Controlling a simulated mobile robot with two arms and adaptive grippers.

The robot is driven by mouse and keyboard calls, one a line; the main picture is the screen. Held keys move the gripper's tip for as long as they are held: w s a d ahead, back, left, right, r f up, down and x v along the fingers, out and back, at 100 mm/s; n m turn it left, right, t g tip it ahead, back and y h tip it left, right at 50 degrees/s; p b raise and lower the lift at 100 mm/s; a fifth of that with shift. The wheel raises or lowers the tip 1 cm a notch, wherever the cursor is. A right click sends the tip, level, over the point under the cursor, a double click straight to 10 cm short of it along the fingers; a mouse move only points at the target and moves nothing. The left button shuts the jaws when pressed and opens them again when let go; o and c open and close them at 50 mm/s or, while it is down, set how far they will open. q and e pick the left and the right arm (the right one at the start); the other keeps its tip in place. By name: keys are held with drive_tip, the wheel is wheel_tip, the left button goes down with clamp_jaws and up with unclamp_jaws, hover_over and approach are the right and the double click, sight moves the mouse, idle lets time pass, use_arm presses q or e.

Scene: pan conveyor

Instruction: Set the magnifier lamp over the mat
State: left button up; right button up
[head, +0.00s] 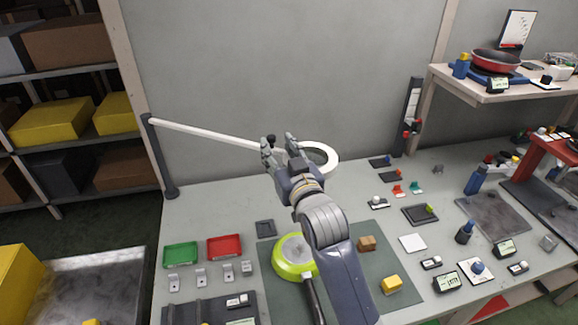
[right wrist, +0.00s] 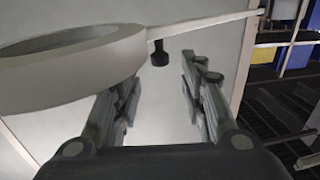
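The magnifier lamp has a white arm (head: 205,132) running from a dark post at the table's back left to a white ring head (head: 333,157). The ring is near the back wall, beyond the mat in the picture. It also shows large at the left of the right wrist view (right wrist: 75,75). A black knob (right wrist: 159,54) hangs at the lamp's arm. My right gripper (head: 279,143) is open; the knob appears between its fingers, with gaps on both sides. The dark green mat (head: 405,265) lies on the table, partly hidden by my right arm. My left gripper is not in view.
A green pan (head: 291,262) and a brown block (head: 367,243) are on the mat, with a yellow block (head: 391,284) near its right side. Green (head: 181,255) and red (head: 225,246) trays stand left. A shelf with a red pan (head: 495,61) is at right.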

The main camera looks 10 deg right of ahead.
drive_tip(key=s, duration=0.8)
drive_tip(key=shift+s+d, duration=0.3)
drive_tip(key=shift+d, duration=0.15)
